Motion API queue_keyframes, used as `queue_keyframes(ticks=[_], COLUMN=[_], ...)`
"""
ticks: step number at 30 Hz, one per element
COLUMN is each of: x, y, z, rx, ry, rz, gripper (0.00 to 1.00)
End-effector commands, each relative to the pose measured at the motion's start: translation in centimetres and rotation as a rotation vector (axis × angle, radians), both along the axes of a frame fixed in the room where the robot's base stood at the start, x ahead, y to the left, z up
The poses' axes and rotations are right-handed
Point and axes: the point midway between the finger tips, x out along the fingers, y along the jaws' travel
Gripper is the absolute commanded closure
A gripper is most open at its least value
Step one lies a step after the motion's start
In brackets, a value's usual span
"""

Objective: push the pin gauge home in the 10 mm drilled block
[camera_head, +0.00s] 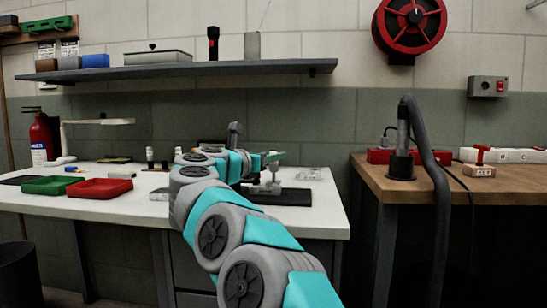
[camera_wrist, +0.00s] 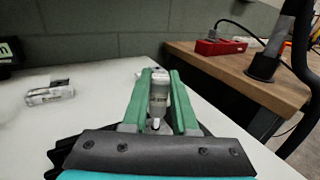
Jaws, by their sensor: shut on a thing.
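My gripper (camera_wrist: 159,75) has two long green fingers and is shut on a pale, silvery piece (camera_wrist: 160,97) in the wrist view. The piece has faint dark marks, and a small bright rounded tip (camera_wrist: 156,124) shows at its near end. I cannot tell whether it is the pin gauge, the drilled block or both together. In the head view my gripper (camera_head: 272,157) is over the right part of the white table, and the arm hides much around it. A clear block-like piece (camera_wrist: 48,94) lies left of the fingers, apart from them.
The white table (camera_wrist: 95,125) ends to the right of my gripper; a gap separates it from a wooden bench (camera_head: 450,186). A dark mat (camera_head: 290,197) lies near the gripper. Red (camera_head: 100,188) and green (camera_head: 50,184) trays stand left. A dark curved post (camera_head: 425,150) rises from the bench.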

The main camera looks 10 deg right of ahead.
Motion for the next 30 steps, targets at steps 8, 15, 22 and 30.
queue_keyframes(ticks=[8, 15, 22, 30], x=[0.0, 0.0, 0.0, 0.0], y=[0.0, 0.0, 0.0, 0.0], z=[-0.5, -0.9, -1.3, -1.7], rx=[0.0, 0.0, 0.0, 0.0], ry=[0.0, 0.0, 0.0, 0.0], rz=[0.0, 0.0, 0.0, 0.0], gripper=[1.0, 1.0, 1.0, 1.0])
